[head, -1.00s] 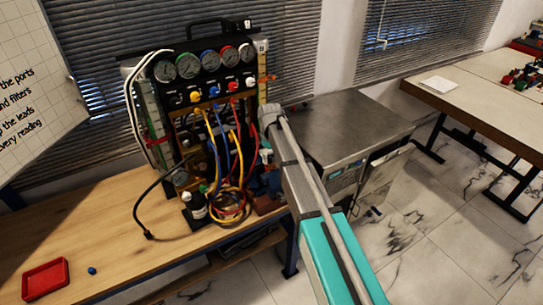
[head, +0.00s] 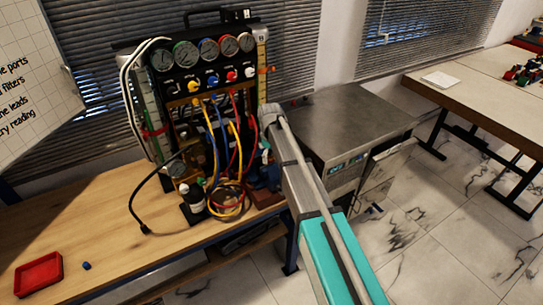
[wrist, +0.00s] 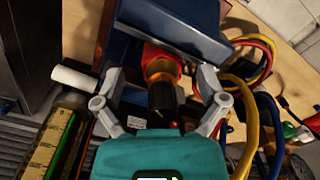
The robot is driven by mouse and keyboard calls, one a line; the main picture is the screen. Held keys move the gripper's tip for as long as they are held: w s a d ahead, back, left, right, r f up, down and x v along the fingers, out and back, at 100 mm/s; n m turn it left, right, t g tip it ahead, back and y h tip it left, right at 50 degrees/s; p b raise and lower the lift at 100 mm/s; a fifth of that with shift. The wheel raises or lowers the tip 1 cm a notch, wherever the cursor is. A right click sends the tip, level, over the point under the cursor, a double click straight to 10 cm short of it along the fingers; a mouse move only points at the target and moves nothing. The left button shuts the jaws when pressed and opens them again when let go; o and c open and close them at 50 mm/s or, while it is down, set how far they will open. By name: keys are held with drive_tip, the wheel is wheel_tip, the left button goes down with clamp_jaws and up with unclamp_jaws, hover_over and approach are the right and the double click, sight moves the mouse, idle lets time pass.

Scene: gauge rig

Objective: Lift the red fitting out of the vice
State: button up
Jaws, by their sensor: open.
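The red fitting (wrist: 160,62) shows in the wrist view, with an orange-copper middle and a black end pointing toward my gripper. It sits against the blue vice (wrist: 190,25), which also shows in the head view (head: 265,177) at the right end of the bench. My gripper (wrist: 160,95) is open, one finger to each side of the fitting, with visible gaps. I cannot tell how deep the fitting sits in the jaws. In the head view my arm hides part of the vice, and the fitting cannot be made out.
Yellow, blue and red hoses (head: 230,195) hang close beside the vice from the gauge panel (head: 205,75). A dark bottle (head: 194,199) stands left of them. A red tray (head: 39,273) and a small blue piece (head: 86,266) lie at the bench's left, with bare wood around.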

clamp_jaws()
idle(0.6)
drive_tip(key=shift+w+a+r, duration=0.1)
drive_tip(key=shift+w+a, duration=0.1)
drive_tip(key=shift+w, duration=0.1)
idle(0.7)
drive_tip(key=shift+r+p, duration=0.4)
drive_tip(key=shift+p, duration=0.15)
drive_tip(key=shift+r+p, duration=3.8)
